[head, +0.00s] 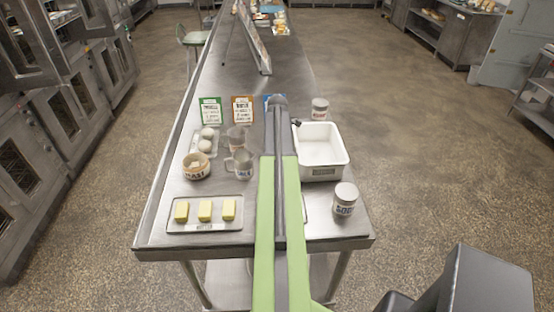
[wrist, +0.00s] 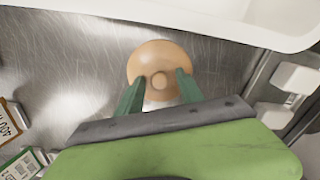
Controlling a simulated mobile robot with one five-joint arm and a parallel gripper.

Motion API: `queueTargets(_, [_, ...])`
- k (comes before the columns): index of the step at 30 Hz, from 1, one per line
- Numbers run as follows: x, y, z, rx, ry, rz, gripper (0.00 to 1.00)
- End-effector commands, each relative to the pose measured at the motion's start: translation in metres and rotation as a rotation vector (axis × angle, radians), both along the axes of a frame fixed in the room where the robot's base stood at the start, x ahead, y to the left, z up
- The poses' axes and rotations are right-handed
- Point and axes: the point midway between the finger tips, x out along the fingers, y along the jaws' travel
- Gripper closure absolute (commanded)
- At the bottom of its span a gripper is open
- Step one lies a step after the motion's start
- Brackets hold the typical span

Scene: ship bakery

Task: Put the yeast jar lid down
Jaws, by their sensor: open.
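The yeast jar lid (wrist: 157,55) is a round tan disc with a small knob in its middle. In the wrist view it lies knob up, apparently on the steel table top. My gripper (wrist: 158,90) is open, with its two green fingers over the lid, one on each side of the knob. There is a visible gap between each finger and the knob. In the head view my arm hides the lid and gripper. The yeast jar (head: 196,166), a cream and brown pot without a lid, stands on the left side of the table.
A white bin (head: 341,170) stands right of my arm, its wall (wrist: 180,32) close beyond the lid. A soda jar (head: 345,202) is at the front right. A tray of butter (head: 205,226), a salt cup (head: 242,164) and eggs (head: 207,140) are left. Cards (head: 210,110) stand behind.

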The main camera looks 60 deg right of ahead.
Motion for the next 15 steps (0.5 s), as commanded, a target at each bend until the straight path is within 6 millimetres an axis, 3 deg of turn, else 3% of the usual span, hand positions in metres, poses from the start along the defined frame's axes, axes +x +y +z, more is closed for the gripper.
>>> queueTargets(8, [0.0, 0.0, 0.012, 0.0, 0.0, 0.001, 0.56])
queueTargets(15, [0.001, 0.0, 0.056, 0.0, 0.0, 0.001, 0.56])
